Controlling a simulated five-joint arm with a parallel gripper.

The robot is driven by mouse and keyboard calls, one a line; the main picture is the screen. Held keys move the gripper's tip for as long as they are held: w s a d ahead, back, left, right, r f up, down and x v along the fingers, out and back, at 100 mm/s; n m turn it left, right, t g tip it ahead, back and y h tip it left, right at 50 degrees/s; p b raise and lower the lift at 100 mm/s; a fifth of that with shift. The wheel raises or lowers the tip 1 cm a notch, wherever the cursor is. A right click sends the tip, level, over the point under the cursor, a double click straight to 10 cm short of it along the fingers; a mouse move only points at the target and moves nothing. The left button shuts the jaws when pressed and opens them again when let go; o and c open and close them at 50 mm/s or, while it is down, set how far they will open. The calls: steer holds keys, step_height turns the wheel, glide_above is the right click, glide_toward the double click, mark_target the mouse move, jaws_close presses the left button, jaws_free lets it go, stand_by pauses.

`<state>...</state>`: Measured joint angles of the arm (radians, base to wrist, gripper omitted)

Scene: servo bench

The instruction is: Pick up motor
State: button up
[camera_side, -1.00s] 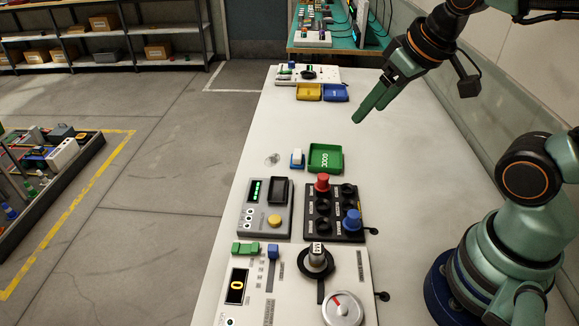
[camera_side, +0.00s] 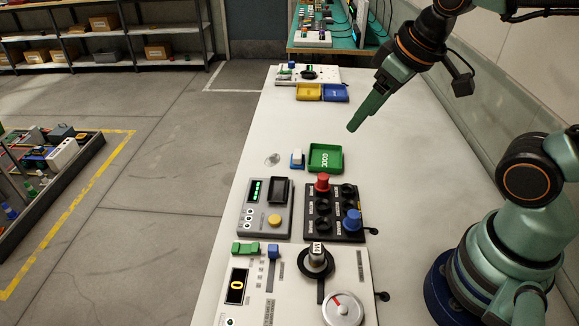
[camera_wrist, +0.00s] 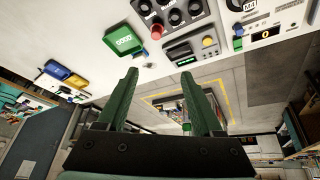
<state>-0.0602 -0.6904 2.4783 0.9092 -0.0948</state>
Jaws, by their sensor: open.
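The motor (camera_side: 317,254), a small silver cylinder with a marked white top, stands upright in a black ring on the pale panel (camera_side: 290,308) at the front of the bench. In the wrist view, the marked white top of the motor (camera_wrist: 250,5) shows at the upper edge. My gripper (camera_side: 352,128) is in the air over the bench, well behind the motor and above the green tray's far side. Its two green fingers (camera_wrist: 160,76) are apart with nothing between them. In the side view one finger hides the other.
A green GOOD tray (camera_side: 340,170) and a small blue-and-white part (camera_side: 297,159) sit mid-bench. A grey tester (camera_side: 250,222) and a black rack (camera_side: 313,230) with red and blue knobs stand between them and the panel. Yellow (camera_side: 309,99) and blue (camera_side: 335,100) trays lie farther back.

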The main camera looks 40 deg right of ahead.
steer(key=s+a+f+n+g, duration=0.1)
steer(key=a+f+n+g, duration=0.25)
steer(key=a+n, duration=0.55)
steer(key=n+g, duration=0.2)
steer(key=n, duration=0.5)
glide_toward(317, 247)
steer(key=shift+t, duration=0.25)
steer(key=f, duration=1)
steer(key=shift+s+a+f, duration=0.2)
steer(key=shift+s+f, duration=0.05)
steer(key=shift+f, duration=0.1)
jaws_close()
